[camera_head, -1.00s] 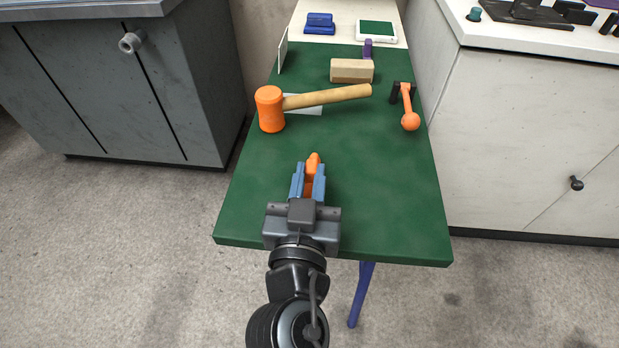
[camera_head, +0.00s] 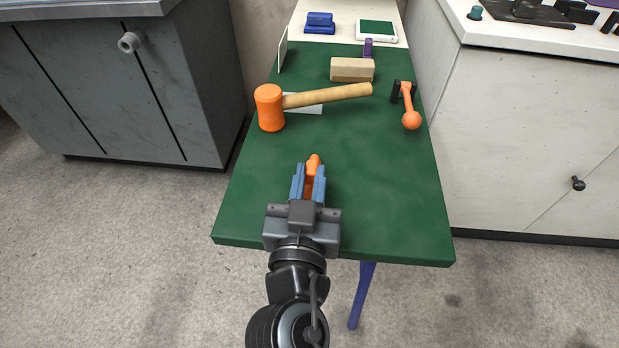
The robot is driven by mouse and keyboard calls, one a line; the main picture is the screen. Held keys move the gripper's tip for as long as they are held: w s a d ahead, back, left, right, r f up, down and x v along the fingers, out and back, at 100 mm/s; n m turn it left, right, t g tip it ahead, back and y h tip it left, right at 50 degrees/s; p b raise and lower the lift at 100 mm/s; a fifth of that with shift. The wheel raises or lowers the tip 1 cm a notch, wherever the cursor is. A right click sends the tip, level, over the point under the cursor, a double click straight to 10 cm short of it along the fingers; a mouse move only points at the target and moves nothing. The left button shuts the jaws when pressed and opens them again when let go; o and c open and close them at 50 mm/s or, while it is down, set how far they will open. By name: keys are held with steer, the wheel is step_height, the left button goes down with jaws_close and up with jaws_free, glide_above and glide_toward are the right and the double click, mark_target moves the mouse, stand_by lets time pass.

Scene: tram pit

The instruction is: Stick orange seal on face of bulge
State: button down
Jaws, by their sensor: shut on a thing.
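My gripper (camera_head: 309,183) is over the near part of the green bench top and points away from me. Its blue jaws are shut on a small orange piece (camera_head: 313,164), which looks like the orange seal. The tip of the piece sticks out past the jaws, and the rest is hidden between them. Nothing in view can be clearly told as the bulge. An upright white plate (camera_head: 283,51) stands at the bench's far left edge, seen nearly edge-on.
The green bench (camera_head: 380,200) holds an orange-headed mallet (camera_head: 270,108) lying over a white sheet (camera_head: 306,109), a wood-coloured block (camera_head: 352,70) and an orange ball-ended lever (camera_head: 411,119). Grey cabinet (camera_head: 110,90) left, white cabinet (camera_head: 530,130) right. The near bench top is clear.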

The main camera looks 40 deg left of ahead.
steer(key=c, duration=1)
jaws_free()
steer(key=shift+o, duration=0.2)
steer(key=shift+b+v, duration=0.55)
steer(key=shift+v, duration=3.4)
